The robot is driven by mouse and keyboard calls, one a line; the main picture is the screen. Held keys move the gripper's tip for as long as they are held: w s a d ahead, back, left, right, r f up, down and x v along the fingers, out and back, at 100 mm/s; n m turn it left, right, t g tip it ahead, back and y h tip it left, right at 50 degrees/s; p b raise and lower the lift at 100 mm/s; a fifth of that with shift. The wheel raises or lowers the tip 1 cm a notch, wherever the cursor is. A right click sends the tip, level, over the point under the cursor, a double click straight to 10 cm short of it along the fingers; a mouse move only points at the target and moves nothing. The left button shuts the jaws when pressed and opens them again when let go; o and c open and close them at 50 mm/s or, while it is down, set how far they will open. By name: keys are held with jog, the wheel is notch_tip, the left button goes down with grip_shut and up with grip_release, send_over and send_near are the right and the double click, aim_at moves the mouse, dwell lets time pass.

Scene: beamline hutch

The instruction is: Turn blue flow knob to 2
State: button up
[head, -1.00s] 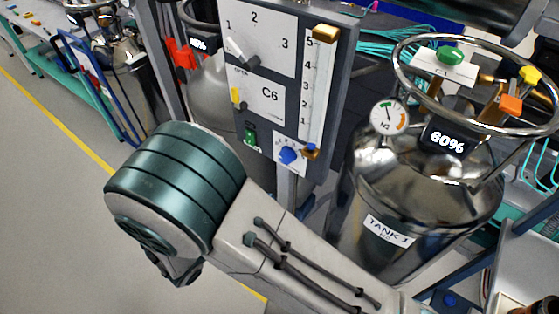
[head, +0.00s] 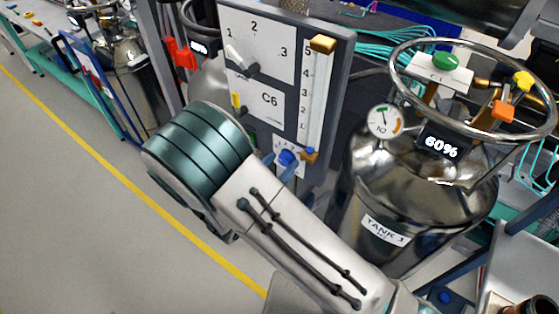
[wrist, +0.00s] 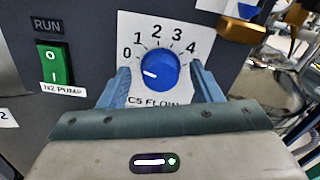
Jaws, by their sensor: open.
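The blue flow knob (wrist: 158,70) sits on a white plate marked C5 FLOW, with a scale from 0 to 4 around it. Its white mark points left, on the 0 side of the scale. My gripper (wrist: 159,76) is open, with one blue finger left of the knob and one right of it. Gaps show between fingers and knob, and I see no contact. In the head view, the blue knob (head: 287,157) is low on the grey panel, just beyond my arm. Part of its plate is hidden there.
A green RUN switch (wrist: 54,64) is left of the knob, and an orange-yellow block (wrist: 240,27) is at upper right. In the head view, a C6 label plate (head: 268,99) is above, and a steel tank (head: 375,190) stands close on the right.

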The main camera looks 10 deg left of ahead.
jog(key=shift+w, duration=0.15)
jog(key=c, duration=1)
